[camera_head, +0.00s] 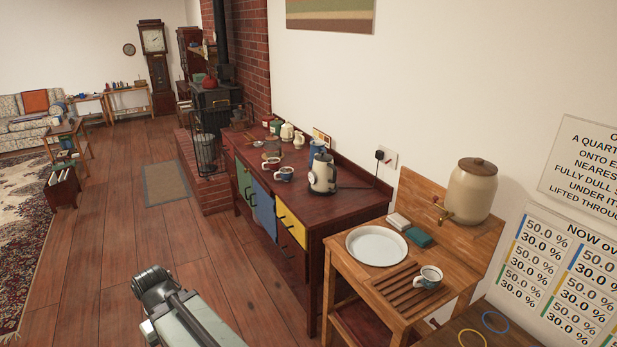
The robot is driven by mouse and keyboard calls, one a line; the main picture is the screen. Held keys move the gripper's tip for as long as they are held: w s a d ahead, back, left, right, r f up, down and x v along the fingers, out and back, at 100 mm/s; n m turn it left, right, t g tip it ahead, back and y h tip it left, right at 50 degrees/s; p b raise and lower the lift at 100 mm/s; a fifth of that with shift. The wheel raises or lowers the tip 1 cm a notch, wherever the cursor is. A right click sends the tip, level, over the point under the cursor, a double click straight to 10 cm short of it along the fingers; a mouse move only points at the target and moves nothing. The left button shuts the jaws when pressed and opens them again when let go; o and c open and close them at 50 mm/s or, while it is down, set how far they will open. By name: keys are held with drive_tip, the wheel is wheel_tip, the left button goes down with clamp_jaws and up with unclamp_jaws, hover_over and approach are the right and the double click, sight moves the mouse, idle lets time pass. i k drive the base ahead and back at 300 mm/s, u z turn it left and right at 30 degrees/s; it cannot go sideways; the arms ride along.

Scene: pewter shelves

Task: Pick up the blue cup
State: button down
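A taller blue jug or mug (316,150) stands behind the kettle there. I cannot tell which of these is the blue cup. Part of my grey arm shows at the bottom, left of the washstand, well apart from all the cups. No gripper fingers show.
A kettle (322,174) stands on the sideboard.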

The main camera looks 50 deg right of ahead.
sight(287, 176)
drive_tip(key=z, duration=1.3)
